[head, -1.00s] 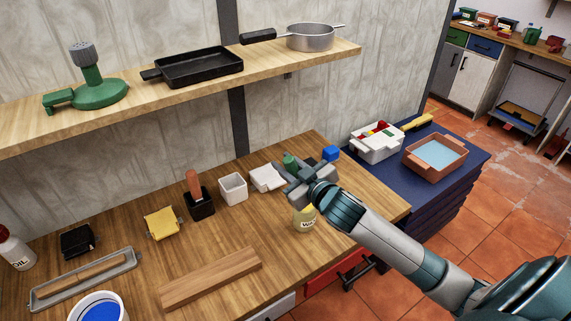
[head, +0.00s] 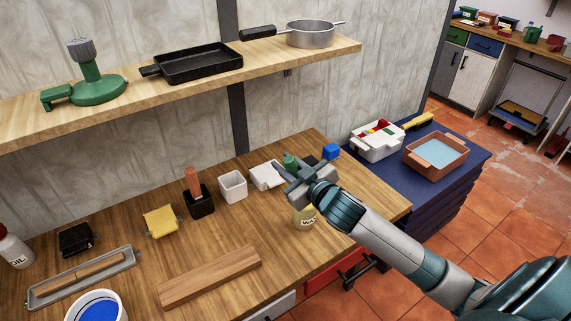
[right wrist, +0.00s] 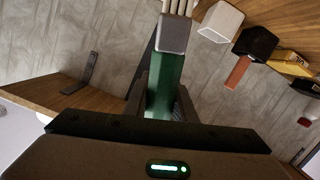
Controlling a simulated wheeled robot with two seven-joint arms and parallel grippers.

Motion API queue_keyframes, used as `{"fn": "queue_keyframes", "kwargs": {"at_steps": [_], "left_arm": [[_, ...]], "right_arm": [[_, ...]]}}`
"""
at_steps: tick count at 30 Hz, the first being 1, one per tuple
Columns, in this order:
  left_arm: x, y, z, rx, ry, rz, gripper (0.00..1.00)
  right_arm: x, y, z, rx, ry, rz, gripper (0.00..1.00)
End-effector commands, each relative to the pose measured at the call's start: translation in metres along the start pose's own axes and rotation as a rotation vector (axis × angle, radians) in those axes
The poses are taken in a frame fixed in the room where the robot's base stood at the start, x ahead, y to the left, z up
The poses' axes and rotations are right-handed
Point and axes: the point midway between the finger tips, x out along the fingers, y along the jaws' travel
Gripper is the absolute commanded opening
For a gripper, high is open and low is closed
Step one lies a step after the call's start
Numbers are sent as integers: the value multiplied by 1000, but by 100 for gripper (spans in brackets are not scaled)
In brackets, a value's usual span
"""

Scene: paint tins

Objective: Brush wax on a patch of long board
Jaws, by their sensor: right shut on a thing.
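My right gripper (head: 292,176) is shut on an upright green handle, likely the brush (head: 289,160), which shows just above the fingers. The long board (head: 210,276) lies flat on the bench, left of and nearer than the tin. My left gripper is out of view.
A grey tray (head: 80,281) and a pot of blue paint (head: 98,309) are at the left. A shelf (head: 200,90) overhangs the back. Bench around the board is clear.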

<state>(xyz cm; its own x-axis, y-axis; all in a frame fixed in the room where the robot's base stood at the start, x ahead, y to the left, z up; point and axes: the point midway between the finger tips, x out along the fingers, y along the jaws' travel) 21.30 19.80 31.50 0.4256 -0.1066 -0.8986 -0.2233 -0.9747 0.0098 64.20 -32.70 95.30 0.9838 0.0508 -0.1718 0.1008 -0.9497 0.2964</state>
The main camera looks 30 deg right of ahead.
Motion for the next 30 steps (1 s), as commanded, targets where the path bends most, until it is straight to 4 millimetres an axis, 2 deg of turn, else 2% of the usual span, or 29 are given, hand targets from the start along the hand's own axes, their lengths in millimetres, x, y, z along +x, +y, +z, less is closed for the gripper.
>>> {"fn": "queue_keyframes", "kwargs": {"at_steps": [30], "left_arm": [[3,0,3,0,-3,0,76]], "right_arm": [[1,-2,6,0,1,0,2]]}}
